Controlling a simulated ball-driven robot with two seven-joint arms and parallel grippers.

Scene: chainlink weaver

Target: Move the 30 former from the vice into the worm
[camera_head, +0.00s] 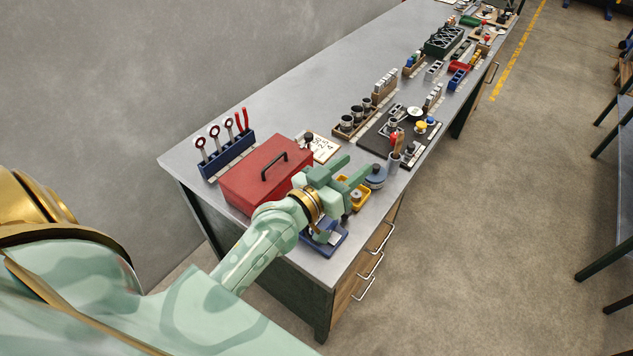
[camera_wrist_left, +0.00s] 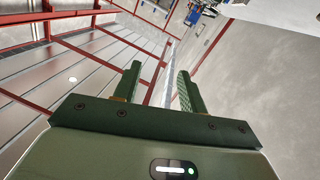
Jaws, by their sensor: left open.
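My left gripper (camera_head: 352,170) reaches in over the near end of the bench, beside the red toolbox, with its fingers apart. In the left wrist view the gripper (camera_wrist_left: 158,72) is open with nothing between its fingers. A blue device (camera_head: 325,240), possibly the vice, stands at the near corner, partly hidden under my gripper and wrist. I cannot make out the 30 former, and I cannot tell which thing is the worm. My right gripper is not in view.
The red toolbox (camera_head: 258,182) and a blue tool rack (camera_head: 229,157) stand on the left. A yellow tray (camera_head: 362,189) lies just right of my gripper. A black mat (camera_head: 373,143) with small parts and several racks lie farther along the bench (camera_head: 310,93); its back strip is clear.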

